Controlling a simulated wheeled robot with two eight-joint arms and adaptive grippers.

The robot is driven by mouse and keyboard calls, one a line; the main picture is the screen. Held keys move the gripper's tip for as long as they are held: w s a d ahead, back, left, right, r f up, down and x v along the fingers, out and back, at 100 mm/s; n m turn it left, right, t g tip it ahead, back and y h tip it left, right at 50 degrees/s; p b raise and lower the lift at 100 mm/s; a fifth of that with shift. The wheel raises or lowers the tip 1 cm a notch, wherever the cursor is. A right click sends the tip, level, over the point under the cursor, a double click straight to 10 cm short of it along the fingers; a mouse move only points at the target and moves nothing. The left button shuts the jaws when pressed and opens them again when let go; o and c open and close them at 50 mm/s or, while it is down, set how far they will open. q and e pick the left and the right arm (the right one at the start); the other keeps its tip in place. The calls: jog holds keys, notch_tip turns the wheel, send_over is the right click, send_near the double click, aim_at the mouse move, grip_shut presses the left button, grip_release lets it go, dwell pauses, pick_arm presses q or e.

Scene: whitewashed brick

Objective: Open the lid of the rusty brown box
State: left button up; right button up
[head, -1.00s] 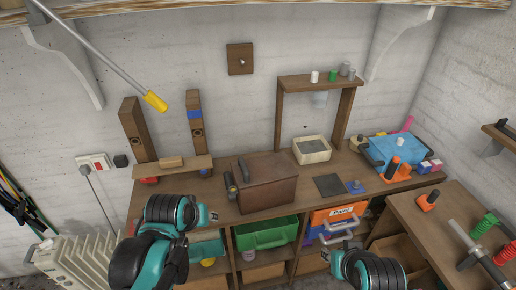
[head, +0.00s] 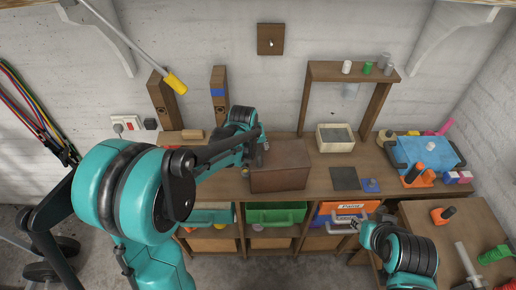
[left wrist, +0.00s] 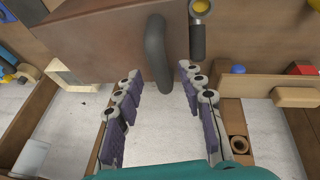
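The rusty brown box (head: 280,178) stands on the workbench. Its lid looks closed. My left gripper (head: 262,144) is at the box's left end, and my arm partly hides that end. In the left wrist view the box (left wrist: 90,38) fills the upper left, with a dark grey curved handle (left wrist: 156,55) on it. The left gripper's fingers (left wrist: 162,95) are open, one on each side of the handle's end, with gaps to both. My right gripper (head: 358,223) is low at the right, in front of the orange bin; its fingers are too small to read.
A cream tray (head: 335,146) and a dark flat square (head: 345,178) lie right of the box. A small wooden shelf (head: 350,72) stands behind. A blue toolbox (head: 428,152) is further right. Green (head: 276,216) and orange (head: 343,209) bins sit under the bench.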

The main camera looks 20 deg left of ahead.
pick_arm(q)
jog(key=shift+w+f, duration=0.2)
jog(key=shift+f, duration=0.4)
grip_shut()
